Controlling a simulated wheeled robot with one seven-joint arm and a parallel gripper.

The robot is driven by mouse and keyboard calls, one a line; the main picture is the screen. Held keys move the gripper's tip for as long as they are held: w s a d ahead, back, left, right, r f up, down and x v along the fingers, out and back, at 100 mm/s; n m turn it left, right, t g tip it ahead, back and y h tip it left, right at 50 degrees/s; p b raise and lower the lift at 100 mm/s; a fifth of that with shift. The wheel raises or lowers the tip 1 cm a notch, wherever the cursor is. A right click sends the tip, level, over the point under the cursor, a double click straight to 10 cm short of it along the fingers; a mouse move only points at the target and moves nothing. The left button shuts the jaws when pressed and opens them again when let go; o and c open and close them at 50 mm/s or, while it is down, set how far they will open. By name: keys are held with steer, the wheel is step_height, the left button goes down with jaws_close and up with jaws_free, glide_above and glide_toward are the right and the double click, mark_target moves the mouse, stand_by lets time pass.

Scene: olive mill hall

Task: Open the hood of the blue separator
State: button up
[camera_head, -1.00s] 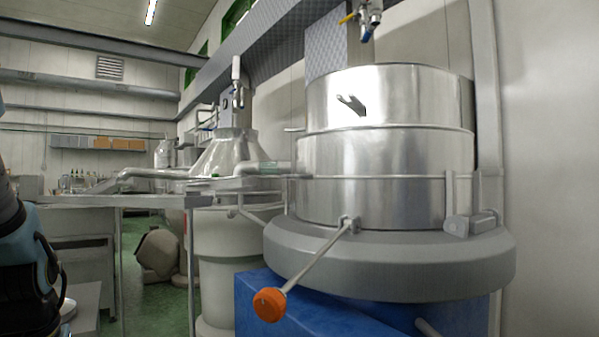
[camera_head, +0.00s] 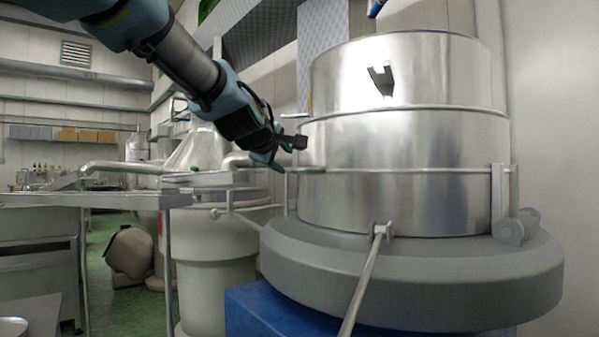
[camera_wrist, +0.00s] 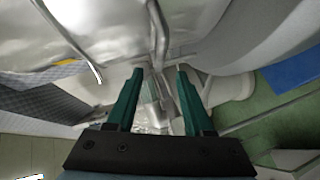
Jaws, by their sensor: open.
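The blue separator has a shiny steel drum-shaped hood (camera_head: 400,140) on a thick grey ring (camera_head: 420,275), above a blue base (camera_head: 265,305). The hood sits down on the ring. A metal rod (camera_head: 364,280) runs from a bracket at the ring's front down out of the picture. A hinge-like block (camera_head: 515,226) is at the right. My gripper (camera_head: 292,143) is at the hood's left side, near a thin bar there; I cannot tell whether it touches. In the wrist view my gripper (camera_wrist: 158,75) has two green fingers apart, with nothing clearly between them, and curved steel beyond.
A second, cone-topped separator (camera_head: 205,240) stands behind on the left. A steel table (camera_head: 90,200) with a pipe stands left of it. A wall (camera_head: 550,120) is close on the right. Green floor shows at the lower left.

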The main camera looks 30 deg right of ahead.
mark_target(293, 169)
steer(key=p+x, duration=0.2)
steer(key=x, duration=0.8)
steer(key=shift+w+d+f+p, duration=0.15)
steer(key=shift+p, duration=0.25)
jaws_close()
stand_by(1.0)
